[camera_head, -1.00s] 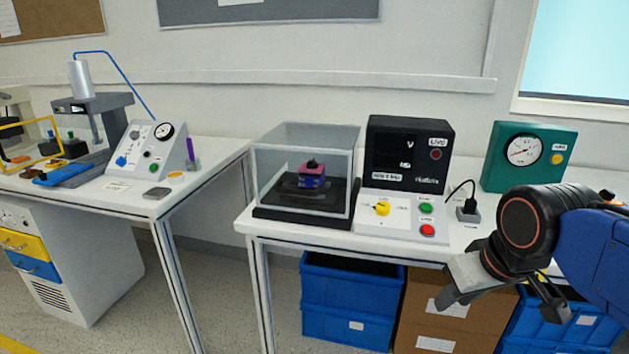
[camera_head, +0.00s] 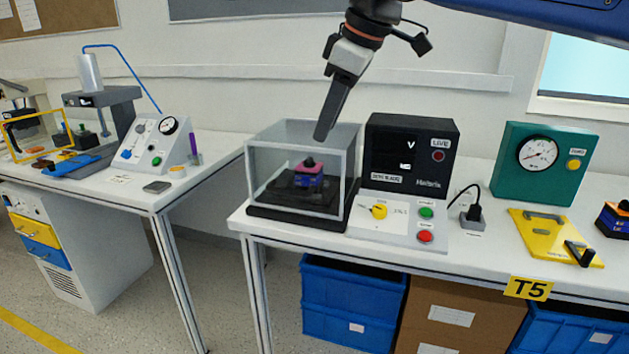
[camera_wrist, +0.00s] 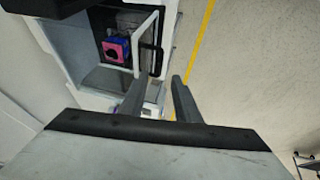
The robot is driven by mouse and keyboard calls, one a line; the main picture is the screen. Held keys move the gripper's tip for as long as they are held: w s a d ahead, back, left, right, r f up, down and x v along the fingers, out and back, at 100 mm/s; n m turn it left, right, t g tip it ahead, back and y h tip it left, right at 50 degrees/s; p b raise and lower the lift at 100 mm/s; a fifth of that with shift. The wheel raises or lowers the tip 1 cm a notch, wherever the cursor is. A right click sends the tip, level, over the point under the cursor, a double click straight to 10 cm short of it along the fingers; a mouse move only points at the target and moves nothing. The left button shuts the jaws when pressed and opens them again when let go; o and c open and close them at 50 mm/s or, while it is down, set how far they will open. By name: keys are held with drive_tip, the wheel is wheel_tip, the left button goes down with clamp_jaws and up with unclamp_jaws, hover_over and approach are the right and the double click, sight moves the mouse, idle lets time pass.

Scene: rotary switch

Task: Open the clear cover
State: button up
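The clear cover (camera_head: 268,165) is a grey-framed transparent box standing on a black base (camera_head: 290,217) on the bench. It looks closed in the head view. Inside it sits a pink and blue block with a dark knob (camera_head: 309,180). The cover's pale frame (camera_wrist: 147,38) and the block (camera_wrist: 115,49) also show in the wrist view. My gripper (camera_head: 321,137) points down at the cover's upper right part. Its fingers (camera_wrist: 158,80) are apart with nothing between them. In the head view the fingers overlap, and I cannot tell whether they touch the cover.
A black meter box (camera_head: 405,150) and a panel with a yellow knob (camera_head: 379,211) stand right of the cover. Further right are a green gauge box (camera_head: 545,165) and a yellow plate (camera_head: 550,235). A gap separates the left bench (camera_head: 120,205).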

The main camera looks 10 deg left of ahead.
drive_tip(key=a, duration=0.2)
approach(294, 192)
drive_tip(key=shift+n, duration=0.3)
drive_tip(key=x, duration=0.7)
drive_tip(key=shift+w+a, duration=0.35)
drive_tip(key=shift+a, duration=0.15)
drive_tip(key=shift+c, duration=0.5)
clamp_jaws()
